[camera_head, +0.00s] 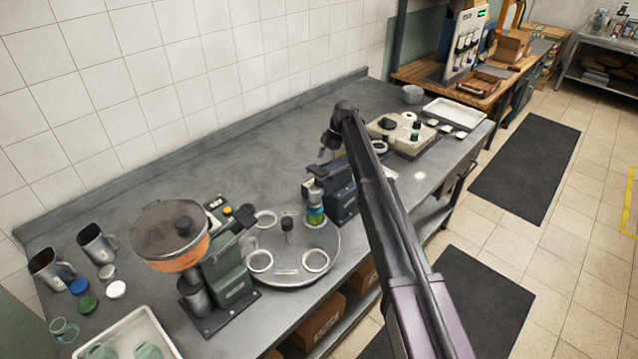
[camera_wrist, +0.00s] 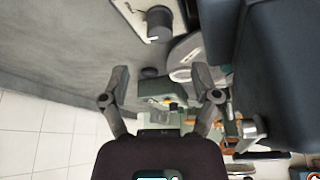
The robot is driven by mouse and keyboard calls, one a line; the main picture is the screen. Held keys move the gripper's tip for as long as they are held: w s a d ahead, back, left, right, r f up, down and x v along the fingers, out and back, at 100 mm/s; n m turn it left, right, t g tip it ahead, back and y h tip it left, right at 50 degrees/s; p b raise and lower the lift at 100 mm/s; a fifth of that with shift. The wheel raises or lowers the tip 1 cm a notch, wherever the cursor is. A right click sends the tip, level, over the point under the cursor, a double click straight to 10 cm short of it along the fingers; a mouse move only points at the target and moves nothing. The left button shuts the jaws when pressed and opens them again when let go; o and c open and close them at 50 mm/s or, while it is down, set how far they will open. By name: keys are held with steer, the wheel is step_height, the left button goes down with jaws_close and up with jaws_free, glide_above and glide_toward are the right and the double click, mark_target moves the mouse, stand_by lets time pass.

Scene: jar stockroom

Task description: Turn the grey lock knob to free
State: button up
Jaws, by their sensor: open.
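A dark grey knob (camera_wrist: 160,22) with a small white mark stands on a pale plate (camera_wrist: 128,12) at the top of the wrist view. I take it for the lock knob. Its mark points downward in that picture; I cannot read any lettering by it. I cannot pick this knob out surely in the head view. My gripper (camera_wrist: 162,97) is open and empty, its fingers wide apart and clear of the knob. In the head view my gripper (camera_head: 327,146) hangs above the bench behind the dark machine (camera_head: 341,194).
The dark machine's body (camera_wrist: 285,50) fills the wrist view's upper right, close by. A round turntable (camera_head: 325,262) with white rings and an upright dark post (camera_head: 288,227) stands left of it. A green machine with a hopper (camera_head: 170,232) is farther left. Bench near the wall is clear.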

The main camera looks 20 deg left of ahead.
steer(key=shift+b+x, duration=3.3)
steer(key=shift+x, duration=0.6)
jaws_close()
